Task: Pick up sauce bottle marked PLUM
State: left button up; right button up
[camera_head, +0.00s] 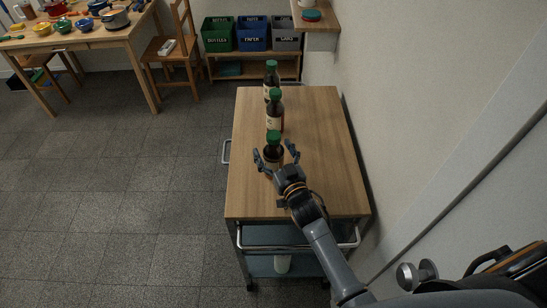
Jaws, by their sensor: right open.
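Three dark sauce bottles with green caps stand upright in a row on a wooden-topped cart. The nearest bottle (273,151) is between the spread fingers of my right gripper (275,156). The gripper is open around it; I cannot tell whether a finger touches it. The middle bottle (275,112) and the far bottle (271,80) stand behind it, clear of the gripper. Pale labels show on the bottles, but their words are too small to read, so I cannot tell which is PLUM. My left gripper is not in view.
The cart top (325,130) is bare to the right of the bottles. A wall runs close along the cart's right side. Green, blue and grey bins (252,36) stand on a rack behind. A chair (171,50) and a table (85,40) with bowls and pots are at the far left.

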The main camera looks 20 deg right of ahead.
jog(key=shift+s, duration=0.1)
jog(key=shift+c, duration=1.1)
jog(key=shift+r, duration=0.1)
jog(key=c, duration=1.2)
